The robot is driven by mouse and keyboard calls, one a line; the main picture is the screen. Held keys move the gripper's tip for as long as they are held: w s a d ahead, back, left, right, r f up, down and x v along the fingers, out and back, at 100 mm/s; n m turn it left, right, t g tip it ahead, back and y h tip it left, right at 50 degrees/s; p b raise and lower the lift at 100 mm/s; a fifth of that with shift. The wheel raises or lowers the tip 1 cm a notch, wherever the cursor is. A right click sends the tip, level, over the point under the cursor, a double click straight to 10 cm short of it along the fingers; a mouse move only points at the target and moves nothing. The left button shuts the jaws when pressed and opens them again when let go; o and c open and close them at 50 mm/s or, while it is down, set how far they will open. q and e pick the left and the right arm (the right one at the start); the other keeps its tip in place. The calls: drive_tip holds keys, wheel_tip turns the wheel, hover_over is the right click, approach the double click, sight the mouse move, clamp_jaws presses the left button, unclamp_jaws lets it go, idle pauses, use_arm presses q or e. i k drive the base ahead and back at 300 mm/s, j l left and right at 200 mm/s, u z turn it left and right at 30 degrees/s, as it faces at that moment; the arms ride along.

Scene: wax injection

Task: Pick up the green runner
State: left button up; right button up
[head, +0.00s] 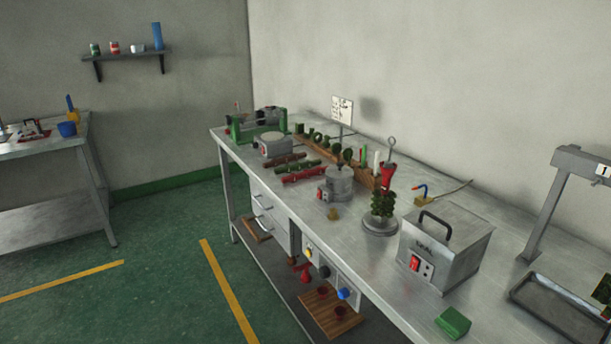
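Three bar-shaped runners lie side by side on the long metal workbench (262,185), left of its middle. The green runner (298,167) lies between a dark brown runner (284,158) in back and a red runner (304,175) in front. All three lie flat, close together, and look thin and small at this distance. I cannot tell whether they touch each other. Neither of my grippers shows in the head view.
A round metal pot (340,184) stands right of the runners; a small grey box (274,146) and a green-framed machine (258,124) stand left. A wooden rack (360,177) stands behind. A metal box with handle (443,248) stands further right. Green floor is open in front.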

sight(308, 163)
drive_tip(key=i+j+u, duration=0.1)
drive_tip(key=i, duration=0.3)
drive_tip(key=i+j, duration=0.2)
drive_tip(key=i, duration=0.25)
drive_tip(key=i+j+u, duration=0.15)
drive_tip(key=i, duration=0.25)
